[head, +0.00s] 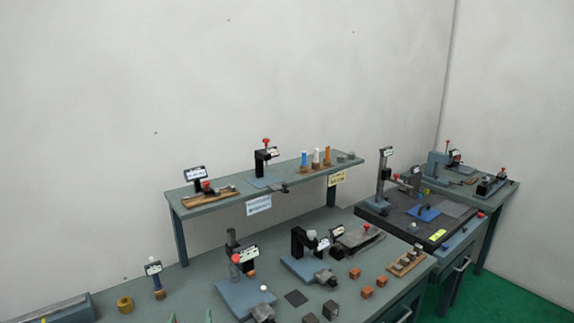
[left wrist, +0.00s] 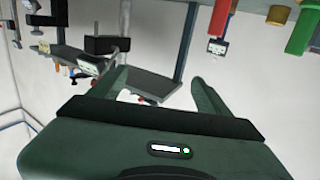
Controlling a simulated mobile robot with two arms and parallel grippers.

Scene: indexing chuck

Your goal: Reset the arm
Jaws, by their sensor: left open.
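My left gripper (head: 190,317) shows only as two green fingertips at the bottom edge of the head view, spread apart over the near bench. In the left wrist view, my left gripper (left wrist: 158,80) is open with nothing between its fingers; the picture looks upside down. My right gripper is not in view. On the near bench, one fixture with a blue base (head: 242,297) has a dark post with a red knob. A second fixture with a blue base (head: 303,268) has a black arm. I cannot tell which one is the indexing chuck.
A raised shelf (head: 222,197) at the back holds small fixtures and coloured handles (head: 316,158). Orange blocks (head: 367,291) and dark blocks (head: 330,309) lie on the near bench (head: 200,278). A brass knob (head: 125,304) stands at left. More benches are at right.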

